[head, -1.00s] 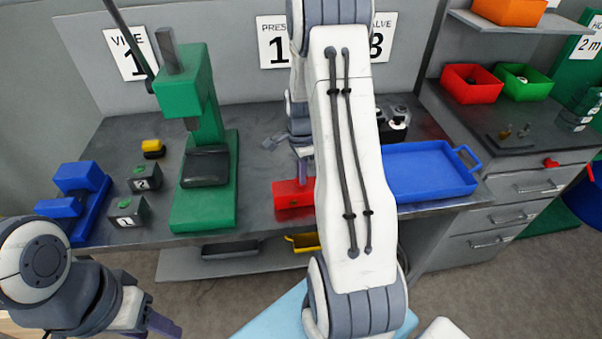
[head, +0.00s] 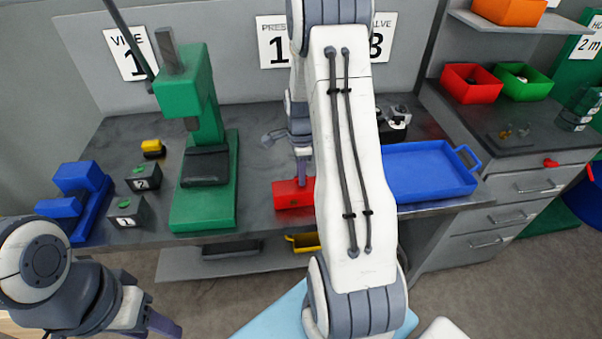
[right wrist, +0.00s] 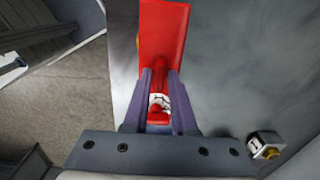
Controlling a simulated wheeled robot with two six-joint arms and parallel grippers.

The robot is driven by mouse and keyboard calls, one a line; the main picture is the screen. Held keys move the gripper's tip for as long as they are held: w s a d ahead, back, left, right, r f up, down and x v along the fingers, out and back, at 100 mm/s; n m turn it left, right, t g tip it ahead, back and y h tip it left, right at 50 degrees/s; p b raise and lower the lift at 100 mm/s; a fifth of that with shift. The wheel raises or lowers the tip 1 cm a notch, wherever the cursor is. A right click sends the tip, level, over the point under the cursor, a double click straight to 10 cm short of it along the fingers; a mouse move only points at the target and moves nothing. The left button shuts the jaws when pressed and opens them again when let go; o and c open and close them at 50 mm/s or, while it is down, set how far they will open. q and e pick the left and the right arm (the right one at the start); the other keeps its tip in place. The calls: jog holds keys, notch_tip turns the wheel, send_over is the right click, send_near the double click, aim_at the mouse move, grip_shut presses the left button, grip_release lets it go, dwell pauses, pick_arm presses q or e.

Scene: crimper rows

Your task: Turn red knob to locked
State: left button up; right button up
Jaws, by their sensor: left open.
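A red block-like fixture (head: 288,196) sits near the front edge of the bench, partly hidden behind my right arm. In the right wrist view it is a red body (right wrist: 163,35) with a white dial (right wrist: 159,101) and a red knob (right wrist: 156,111). My right gripper (head: 302,178) points down at the fixture. In the right wrist view its two purple fingers (right wrist: 160,75) stand on either side of the knob and dial; whether they press on it I cannot tell. My left gripper (head: 163,328) is open, low at the left, partly cut off by the frame.
A green press (head: 224,195) stands left of the fixture, with small grey boxes (head: 128,214) and a blue vise (head: 92,205) further left. A blue tray (head: 430,172) lies to the right. A small white-and-black block (right wrist: 266,144) shows at the right wrist view's lower right.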

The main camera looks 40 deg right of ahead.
jog(key=shift+o, duration=0.6)
notch_tip(320, 180, up, 10)
jog(key=b, duration=0.2)
jog(key=shift+r, duration=0.25)
